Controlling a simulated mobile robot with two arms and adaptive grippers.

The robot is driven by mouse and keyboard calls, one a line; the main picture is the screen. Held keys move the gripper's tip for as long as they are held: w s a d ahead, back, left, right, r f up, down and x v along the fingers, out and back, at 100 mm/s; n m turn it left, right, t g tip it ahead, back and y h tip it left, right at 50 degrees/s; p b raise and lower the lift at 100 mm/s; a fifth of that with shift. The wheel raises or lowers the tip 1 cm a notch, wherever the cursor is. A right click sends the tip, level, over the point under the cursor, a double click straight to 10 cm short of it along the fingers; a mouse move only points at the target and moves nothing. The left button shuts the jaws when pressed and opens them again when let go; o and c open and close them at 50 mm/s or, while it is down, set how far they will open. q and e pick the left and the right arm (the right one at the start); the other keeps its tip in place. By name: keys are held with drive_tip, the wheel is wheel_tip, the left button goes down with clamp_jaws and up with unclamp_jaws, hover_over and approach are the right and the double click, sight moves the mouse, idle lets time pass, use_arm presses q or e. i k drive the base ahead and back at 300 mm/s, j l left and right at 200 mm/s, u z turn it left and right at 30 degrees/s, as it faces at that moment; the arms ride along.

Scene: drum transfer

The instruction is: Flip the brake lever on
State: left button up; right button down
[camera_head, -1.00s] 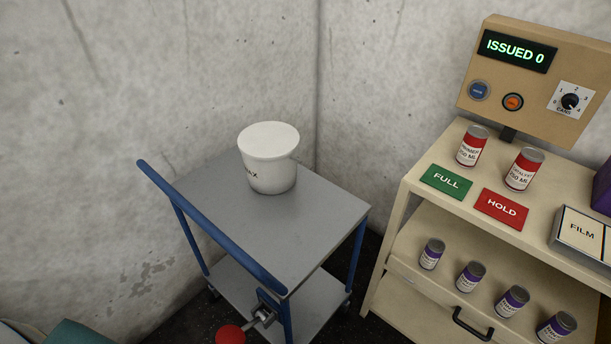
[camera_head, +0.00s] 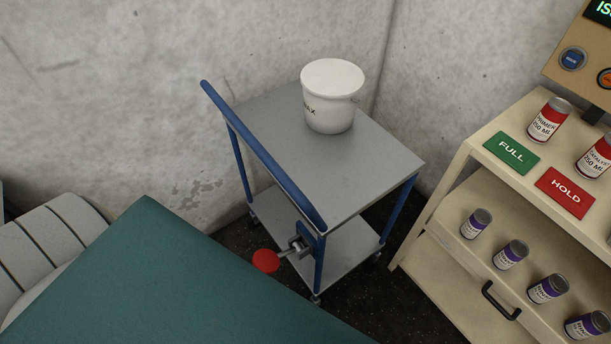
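The brake lever is a short metal arm with a red knob (camera_head: 265,260), mounted on a bracket low on the near blue post of the grey cart (camera_head: 290,145). The lever points out to the left of the post. The cart has a blue push handle (camera_head: 262,155) along its left side, two grey shelves and small casters. A white bucket (camera_head: 332,98) stands upright on the top shelf. Neither of my grippers shows in this view.
A large teal surface (camera_head: 170,280) fills the lower left, with a ribbed pale object (camera_head: 55,245) beside it. A beige cabinet (camera_head: 450,175) with cans, green FULL and red HOLD cards stands at right. Concrete walls close off behind the cart. Dark floor shows between cart and cabinet.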

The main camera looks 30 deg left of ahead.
sight(265, 260)
drive_tip(key=u, duration=1.3)
drive_tip(key=l+u, duration=0.35)
